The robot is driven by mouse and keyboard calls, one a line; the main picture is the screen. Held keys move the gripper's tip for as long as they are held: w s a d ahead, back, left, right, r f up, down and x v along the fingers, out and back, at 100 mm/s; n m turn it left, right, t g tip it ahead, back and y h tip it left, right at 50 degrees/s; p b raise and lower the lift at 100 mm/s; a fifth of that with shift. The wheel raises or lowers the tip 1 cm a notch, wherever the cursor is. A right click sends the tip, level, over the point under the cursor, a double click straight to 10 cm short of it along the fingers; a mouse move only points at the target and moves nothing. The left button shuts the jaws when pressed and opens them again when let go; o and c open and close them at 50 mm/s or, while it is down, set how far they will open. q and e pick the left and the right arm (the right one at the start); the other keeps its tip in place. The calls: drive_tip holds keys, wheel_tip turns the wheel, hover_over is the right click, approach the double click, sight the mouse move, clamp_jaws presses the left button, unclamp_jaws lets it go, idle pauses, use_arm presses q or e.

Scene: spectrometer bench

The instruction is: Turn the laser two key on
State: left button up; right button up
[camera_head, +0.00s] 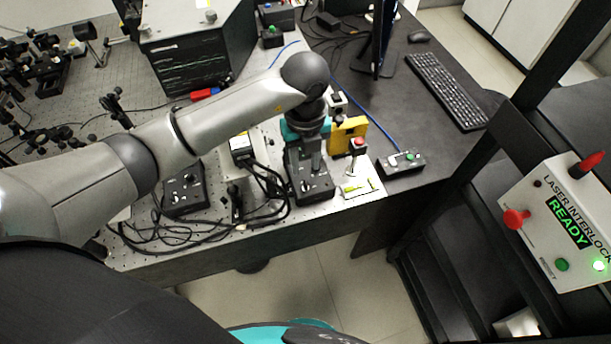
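My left arm comes in from the left, and its gripper (308,165) points down over a black control box (318,190) near the front edge of the bench. The gripper hides the back part of this box. I cannot tell whether its fingers are apart or closed on a key. A second black control box (185,192), with a knob or key on its top, stands to the left, under my forearm. Labels are too small to read, so I cannot tell which box is laser two. My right gripper is not in view.
A yellow block (350,133) and a red-topped post (358,148) stand just right of the gripper. Loose black cables (190,237) lie on the left. A laser interlock box (565,225) reads READY.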

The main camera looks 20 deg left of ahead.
sight(305, 183)
use_arm(q)
wheel_tip(305, 183, down, 7)
drive_tip(key=shift+r, duration=0.1)
idle(0.3)
clamp_jaws()
idle(0.5)
